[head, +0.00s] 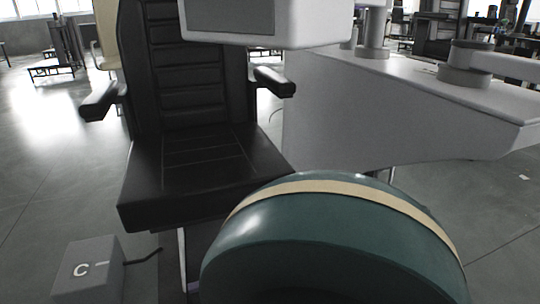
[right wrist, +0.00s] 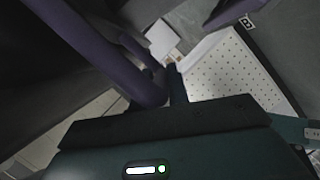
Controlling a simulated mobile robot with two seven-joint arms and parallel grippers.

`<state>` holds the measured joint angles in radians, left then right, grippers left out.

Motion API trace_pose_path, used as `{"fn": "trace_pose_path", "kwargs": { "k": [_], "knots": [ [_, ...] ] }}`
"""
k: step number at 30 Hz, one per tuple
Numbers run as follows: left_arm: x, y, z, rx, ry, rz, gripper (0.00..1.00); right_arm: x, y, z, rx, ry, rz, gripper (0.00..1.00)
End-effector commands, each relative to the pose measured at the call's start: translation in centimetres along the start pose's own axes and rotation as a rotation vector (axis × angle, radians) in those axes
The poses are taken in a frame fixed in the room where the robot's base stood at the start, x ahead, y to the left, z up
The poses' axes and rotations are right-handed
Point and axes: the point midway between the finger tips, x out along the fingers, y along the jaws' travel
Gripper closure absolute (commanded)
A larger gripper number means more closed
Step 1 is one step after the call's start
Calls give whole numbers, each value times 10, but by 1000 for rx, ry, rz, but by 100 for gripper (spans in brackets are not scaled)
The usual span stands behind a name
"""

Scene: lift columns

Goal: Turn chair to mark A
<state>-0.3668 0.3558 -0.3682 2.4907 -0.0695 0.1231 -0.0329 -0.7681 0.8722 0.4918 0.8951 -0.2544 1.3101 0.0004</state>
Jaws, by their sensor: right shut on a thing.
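The black padded chair (head: 200,150) stands upright left of centre in the head view, its seat facing the front and its two armrests clear. Part of its support shows below the seat, with a small purple piece at the floor. In the right wrist view my right gripper (right wrist: 175,85) is dark and partly hidden; it is shut at a thick purple bar (right wrist: 135,75). I cannot tell which part of the chair this bar is. A small "B" label (right wrist: 246,22) shows at the top there. Mark A is not visible. My left gripper is not in view.
A grey box marked "C" (head: 88,270) with a black cable sits on the floor at front left. A large white machine (head: 390,105) fills the right side behind the chair. A white perforated plate (right wrist: 232,75) lies at right in the wrist view.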

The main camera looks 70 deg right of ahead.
Motion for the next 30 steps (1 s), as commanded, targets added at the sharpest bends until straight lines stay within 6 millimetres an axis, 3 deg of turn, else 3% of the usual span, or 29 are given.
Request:
{"fn": "trace_pose_path", "kwargs": {
  "k": [5,6,13,23,30],
  "knots": [
    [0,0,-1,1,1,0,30,-4,5,6,-10,-27,5,100],
    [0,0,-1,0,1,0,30,-4,5,6,-10,-26,5,81],
    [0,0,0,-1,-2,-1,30,-3,4,4,-6,-20,4,62],
    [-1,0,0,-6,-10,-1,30,-8,3,4,-3,-18,3,62],
    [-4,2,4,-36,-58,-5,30,-52,3,3,-1,-22,3,62]
  ]
}}
